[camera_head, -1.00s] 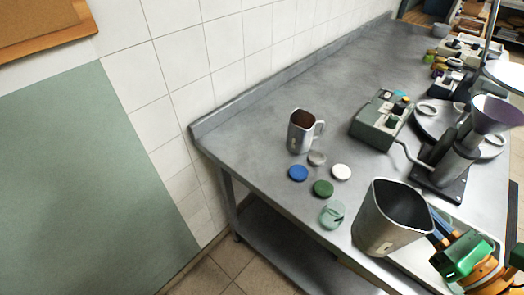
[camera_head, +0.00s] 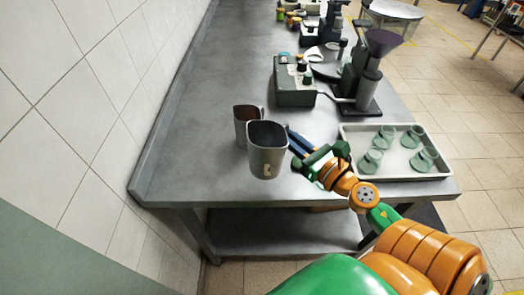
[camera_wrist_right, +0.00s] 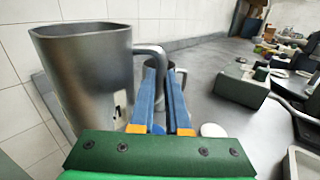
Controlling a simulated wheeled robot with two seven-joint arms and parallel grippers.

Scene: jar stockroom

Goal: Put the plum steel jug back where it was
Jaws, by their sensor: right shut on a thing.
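A large steel jug (camera_head: 265,160) with a dark inside and a small pale label hangs upright in front of the table's near edge in the head view. My right gripper (camera_head: 292,138) is shut on its handle (camera_wrist_right: 151,50). In the right wrist view the jug's body (camera_wrist_right: 85,75) fills the left, beside the blue fingers (camera_wrist_right: 160,100). A second steel jug (camera_head: 240,128) with a red-brown inside stands on the table, partly hidden behind the held one. I cannot tell a plum colour on the held jug. My left gripper is out of view.
The steel table (camera_head: 200,120) is bare left of the jugs, along the tiled wall. A grey-green box device (camera_head: 293,85) and a machine with a purple funnel (camera_head: 380,42) stand behind. A tray (camera_head: 350,135) of green pieces lies right. A white disc (camera_wrist_right: 212,130) shows in the wrist view.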

